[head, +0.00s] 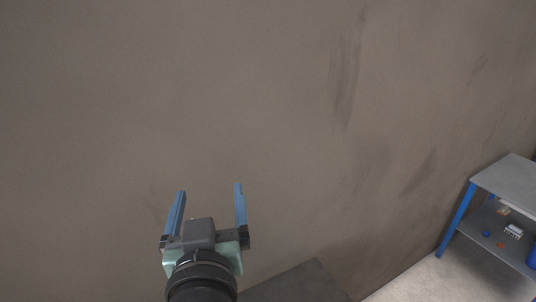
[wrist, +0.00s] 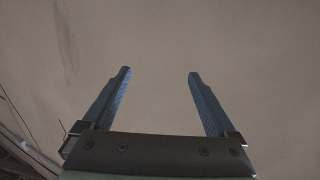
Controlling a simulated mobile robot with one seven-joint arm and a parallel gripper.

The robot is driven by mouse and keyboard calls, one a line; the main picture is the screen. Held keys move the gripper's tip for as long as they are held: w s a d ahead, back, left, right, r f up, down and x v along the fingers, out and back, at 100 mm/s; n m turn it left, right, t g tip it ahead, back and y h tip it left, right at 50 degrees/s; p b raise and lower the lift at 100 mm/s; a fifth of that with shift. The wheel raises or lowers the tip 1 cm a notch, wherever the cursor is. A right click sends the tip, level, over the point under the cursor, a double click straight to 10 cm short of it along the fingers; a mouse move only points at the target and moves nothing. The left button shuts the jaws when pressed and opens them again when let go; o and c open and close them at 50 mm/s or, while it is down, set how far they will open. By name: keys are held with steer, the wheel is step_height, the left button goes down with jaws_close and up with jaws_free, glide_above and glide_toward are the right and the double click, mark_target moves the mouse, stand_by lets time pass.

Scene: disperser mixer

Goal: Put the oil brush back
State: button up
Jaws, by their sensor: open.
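My gripper (head: 210,188) is in the lower left of the head view, in front of a bare wall. Its two blue fingers are spread apart with nothing between them. The same open gripper shows in the wrist view (wrist: 160,72), with only the blank wall surface beyond its fingertips. I see no oil brush that I can make out in either view.
A brown-grey wall (head: 270,100) fills most of the head view. A metal workbench (head: 515,180) with blue legs stands at the right edge, with several small items on its lower shelf. A dark flat surface (head: 300,284) is at the bottom middle. Pale floor (head: 415,280) lies between them.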

steer(key=s+d+r+m+t+h, duration=0.1)
steer(key=s+d+r+t, duration=0.2)
steer(key=r, duration=0.7)
steer(key=s+d+r+m+t+h, duration=0.1)
steer(key=s+d+r+t, duration=0.3)
steer(key=r, duration=0.5)
steer(key=s+d+r+m+t+h, duration=0.1)
steer(key=s+d+r+t, duration=0.2)
steer(key=r, duration=0.7)
steer(key=shift+s+d+r, duration=0.25)
steer(key=shift+s+r, duration=0.05)
